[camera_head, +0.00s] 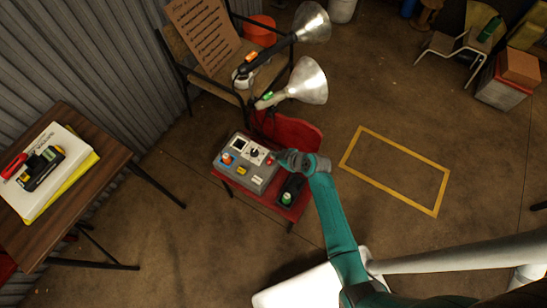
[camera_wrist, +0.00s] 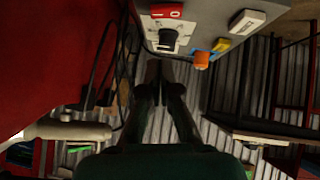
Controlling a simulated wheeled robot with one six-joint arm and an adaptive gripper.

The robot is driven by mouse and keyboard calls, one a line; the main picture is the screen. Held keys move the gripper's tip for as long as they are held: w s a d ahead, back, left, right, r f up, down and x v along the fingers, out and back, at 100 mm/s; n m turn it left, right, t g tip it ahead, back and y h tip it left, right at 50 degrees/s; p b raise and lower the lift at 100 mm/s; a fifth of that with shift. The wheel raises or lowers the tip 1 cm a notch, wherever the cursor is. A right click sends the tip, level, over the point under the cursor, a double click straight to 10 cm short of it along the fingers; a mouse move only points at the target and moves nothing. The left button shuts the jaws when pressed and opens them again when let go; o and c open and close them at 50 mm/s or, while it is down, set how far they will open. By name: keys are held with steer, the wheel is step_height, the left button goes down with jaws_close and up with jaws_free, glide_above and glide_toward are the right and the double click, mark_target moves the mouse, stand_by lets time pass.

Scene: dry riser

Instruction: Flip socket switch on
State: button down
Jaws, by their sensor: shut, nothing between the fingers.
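A grey control box (camera_head: 238,172) sits on a red seat or stand. In the wrist view the box (camera_wrist: 205,18) fills the top right. It carries a red switch (camera_wrist: 167,11) with a white mark, whose on or off position I cannot tell. Just below it is a black knob or socket part (camera_wrist: 168,38) on a light plate. My gripper (camera_head: 284,158) is at the right side of the box in the head view. In the wrist view my gripper (camera_wrist: 161,88) is shut and empty, its tips below the black part and seemingly apart from it.
Two lamps (camera_head: 306,80) stand behind. A wooden table (camera_head: 100,160) is at left.

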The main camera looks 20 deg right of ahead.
mark_target(272, 163)
steer(key=x, duration=0.3)
step_height(272, 163, down, 2)
steer(key=shift+w+d+f, duration=0.25)
steer(key=shift+d+f, duration=0.05)
steer(key=shift+f, duration=0.7)
